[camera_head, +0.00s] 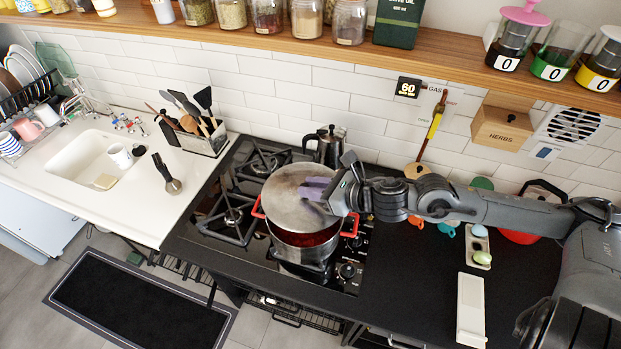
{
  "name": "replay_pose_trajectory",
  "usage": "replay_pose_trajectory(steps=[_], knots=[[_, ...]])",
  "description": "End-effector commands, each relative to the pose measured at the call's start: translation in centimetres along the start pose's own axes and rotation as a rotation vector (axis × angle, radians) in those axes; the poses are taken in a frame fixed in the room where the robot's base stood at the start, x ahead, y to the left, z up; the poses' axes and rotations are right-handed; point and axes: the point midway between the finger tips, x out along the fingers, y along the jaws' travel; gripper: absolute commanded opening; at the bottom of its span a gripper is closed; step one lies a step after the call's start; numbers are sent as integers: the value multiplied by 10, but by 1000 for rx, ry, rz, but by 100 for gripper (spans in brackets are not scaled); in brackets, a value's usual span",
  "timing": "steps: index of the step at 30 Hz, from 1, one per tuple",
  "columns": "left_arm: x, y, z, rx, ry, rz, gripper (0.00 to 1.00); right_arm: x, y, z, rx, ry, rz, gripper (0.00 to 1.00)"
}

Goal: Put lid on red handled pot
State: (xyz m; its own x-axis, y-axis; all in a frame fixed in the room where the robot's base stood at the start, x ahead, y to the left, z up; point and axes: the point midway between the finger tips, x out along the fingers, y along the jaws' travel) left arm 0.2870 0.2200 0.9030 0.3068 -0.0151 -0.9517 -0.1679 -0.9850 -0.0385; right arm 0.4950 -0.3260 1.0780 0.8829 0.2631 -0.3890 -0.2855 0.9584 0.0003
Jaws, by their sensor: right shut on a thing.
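The steel pot with red handles (312,252) stands on the hob, with something red inside. The round grey lid (290,205) is above the pot, tilted and set toward its back left, so the front of the opening shows. My right gripper (322,191) comes in from the right and is shut on the lid near its middle. Its purple fingers hide the lid's knob. I cannot tell whether the lid's edge touches the pot's rim. My left gripper is not in view.
A moka pot (328,145) stands on the hob just behind the lid. A utensil holder (205,137) and the sink (90,160) are to the left. The black counter right of the hob has free room around a white box (471,310).

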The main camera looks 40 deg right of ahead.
Motion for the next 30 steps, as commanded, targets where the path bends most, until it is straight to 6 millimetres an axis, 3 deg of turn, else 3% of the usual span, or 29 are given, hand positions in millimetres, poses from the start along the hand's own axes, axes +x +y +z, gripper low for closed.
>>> replay_pose_trajectory(steps=[11, 30], knots=[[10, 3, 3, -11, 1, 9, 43, 4, 4, -12, -9, -3, 20, 0], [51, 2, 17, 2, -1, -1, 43, 22, 3, -56, -9, -3, 19, 0]])
